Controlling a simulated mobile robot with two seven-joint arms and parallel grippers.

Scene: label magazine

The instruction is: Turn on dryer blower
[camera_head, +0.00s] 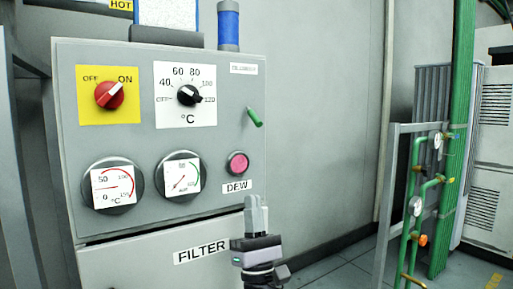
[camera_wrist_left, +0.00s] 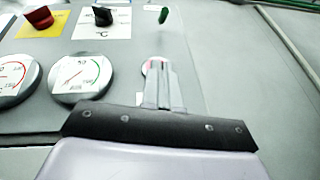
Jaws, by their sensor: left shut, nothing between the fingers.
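The grey dryer control panel (camera_head: 140,135) fills the left half of the head view. Its red rotary knob (camera_head: 109,95) sits on a yellow OFF/ON plate, its white mark pointing up right towards ON. A black knob (camera_head: 189,95) sits on a white °C scale. A green toggle lever (camera_head: 254,117) sticks out near the panel's right edge. A pink-red button (camera_head: 238,163) is above a DEW label. My left gripper (camera_head: 256,205) is shut and empty, below and right of the button, apart from the lever. In the left wrist view its fingers (camera_wrist_left: 163,85) partly hide the button. My right gripper is not seen.
Two round gauges (camera_head: 112,186) (camera_head: 181,176) sit low on the panel, above a FILTER label (camera_head: 202,252). A blue cylinder (camera_head: 228,25) stands on top. Green pipes (camera_head: 415,200) and a grey frame stand at right. The wall between is clear.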

